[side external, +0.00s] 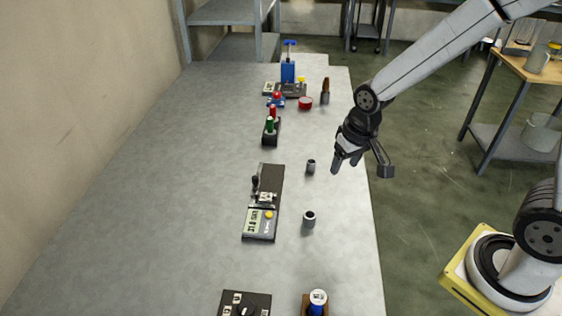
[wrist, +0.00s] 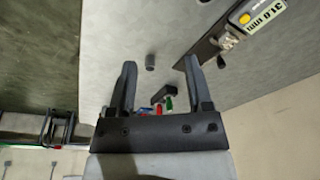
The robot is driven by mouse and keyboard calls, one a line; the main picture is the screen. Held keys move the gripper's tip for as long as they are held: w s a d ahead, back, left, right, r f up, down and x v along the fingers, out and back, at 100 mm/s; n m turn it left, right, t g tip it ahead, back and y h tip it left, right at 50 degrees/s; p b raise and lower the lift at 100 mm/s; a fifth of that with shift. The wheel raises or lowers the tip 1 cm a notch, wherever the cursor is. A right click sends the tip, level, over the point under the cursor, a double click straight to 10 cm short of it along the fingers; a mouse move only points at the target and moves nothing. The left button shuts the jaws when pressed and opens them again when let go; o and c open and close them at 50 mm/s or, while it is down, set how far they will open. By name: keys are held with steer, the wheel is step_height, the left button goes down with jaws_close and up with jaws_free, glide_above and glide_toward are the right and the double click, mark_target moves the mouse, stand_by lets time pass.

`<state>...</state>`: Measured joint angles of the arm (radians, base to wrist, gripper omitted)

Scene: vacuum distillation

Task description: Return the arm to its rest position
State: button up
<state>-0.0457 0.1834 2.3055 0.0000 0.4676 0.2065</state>
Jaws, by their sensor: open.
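My gripper (side external: 347,167) hangs in the air above the right edge of the grey table (side external: 160,170) in the side view. Its two fingers point downward. In the wrist view my gripper (wrist: 157,75) has its fingers spread apart, with nothing held between them. A small grey cylinder (side external: 311,167) stands on the table to the left of the gripper in the side view. A small grey cylinder also shows beyond the fingers in the wrist view (wrist: 150,62).
A second grey cylinder (side external: 309,219) stands nearer. A device with a display (side external: 264,205), a holder with red and green items (side external: 270,132) and a blue apparatus (side external: 288,72) line the table. A blue-and-white container (side external: 318,299) is in front. The table's left side is clear.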

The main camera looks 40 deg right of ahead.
steer(key=s+d+n, duration=0.1)
steer(key=s, duration=0.5)
steer(key=shift+s+d+f+n, duration=0.2)
steer(key=shift+s+d+n, duration=0.1)
steer(key=shift+s+n, duration=0.1)
